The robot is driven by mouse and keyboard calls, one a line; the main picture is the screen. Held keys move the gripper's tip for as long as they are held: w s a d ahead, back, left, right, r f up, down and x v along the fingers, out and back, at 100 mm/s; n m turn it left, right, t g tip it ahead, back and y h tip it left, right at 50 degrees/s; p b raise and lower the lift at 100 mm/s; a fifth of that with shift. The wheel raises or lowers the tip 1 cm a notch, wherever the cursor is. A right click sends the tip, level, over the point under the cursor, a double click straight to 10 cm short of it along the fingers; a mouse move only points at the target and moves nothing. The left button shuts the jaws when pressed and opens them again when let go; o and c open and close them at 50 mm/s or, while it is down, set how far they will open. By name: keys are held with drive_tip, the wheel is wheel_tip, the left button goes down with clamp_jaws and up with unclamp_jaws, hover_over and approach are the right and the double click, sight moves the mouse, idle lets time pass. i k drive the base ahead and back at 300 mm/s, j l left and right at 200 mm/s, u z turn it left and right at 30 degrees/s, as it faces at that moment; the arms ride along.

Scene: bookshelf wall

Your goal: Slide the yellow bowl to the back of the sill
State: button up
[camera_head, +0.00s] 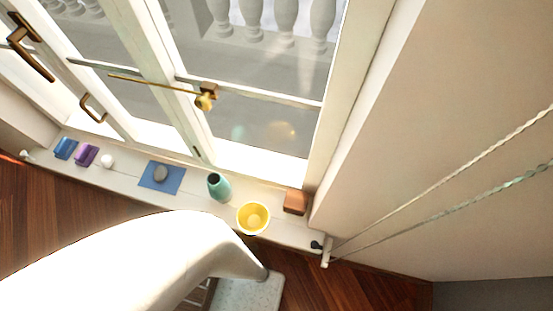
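The yellow bowl (253,217) stands upright on the white sill (129,175), close to its front edge. A strip of bare sill shows behind it, toward the window. A large, smooth white shape in the foreground, likely my arm, reaches to just in front of the bowl. My gripper is not visible, so whether it is open or shut does not show.
A teal vase (218,187) stands left of the bowl, and a brown block (295,201) stands to its right and farther back. Farther left are a grey stone (160,174) on a blue mat (174,186), a white ball (107,161), a purple object (86,155) and a blue object (66,148).

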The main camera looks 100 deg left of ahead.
sight(253, 217)
drive_tip(key=i+l+u, duration=0.1)
drive_tip(key=i, duration=0.25)
drive_tip(key=i+l+u, duration=0.2)
drive_tip(key=u, duration=0.3)
drive_tip(key=i+l+u, duration=0.1)
drive_tip(key=l+u, duration=0.65)
drive_tip(key=u, duration=0.45)
drive_tip(key=k+u, duration=0.1)
drive_tip(key=u, duration=0.8)
drive_tip(key=k+u, duration=0.1)
drive_tip(key=u, duration=0.8)
drive_tip(key=k+j+u, duration=0.1)
drive_tip(key=u, duration=0.35)
